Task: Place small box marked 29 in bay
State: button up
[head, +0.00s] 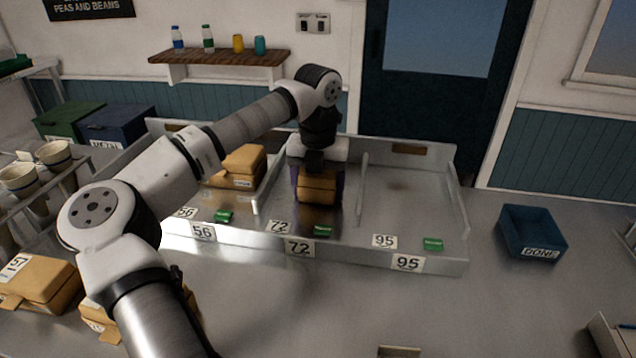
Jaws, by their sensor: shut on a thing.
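My gripper (297,183) points down in the middle bay of the metal tray and is shut on a small tan box (318,189). The box is inside or just above the middle bay (338,217), whose front labels read 72. I cannot tell whether it touches the bay floor, and no number 29 is readable on it. The left bay (243,203), labelled 56, holds another tan box (240,164). The right bay (405,205), labelled 95, is empty apart from a green tag (432,244).
Tan boxes (36,284) lie at the front left, one partly hidden by my arm. A blue bin (532,233) marked DONE stands at the right. Low walls (361,190) divide the bays. The counter in front of the tray is mostly clear.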

jog(key=shift+f, duration=0.2)
jog(key=o, duration=1)
jog(key=shift+o, duration=0.2)
jog(key=shift+r, duration=0.1)
notch_tip(320, 180, up, 12)
jog(key=shift+r+b, duration=0.1)
jog(key=shift+b, duration=0.8)
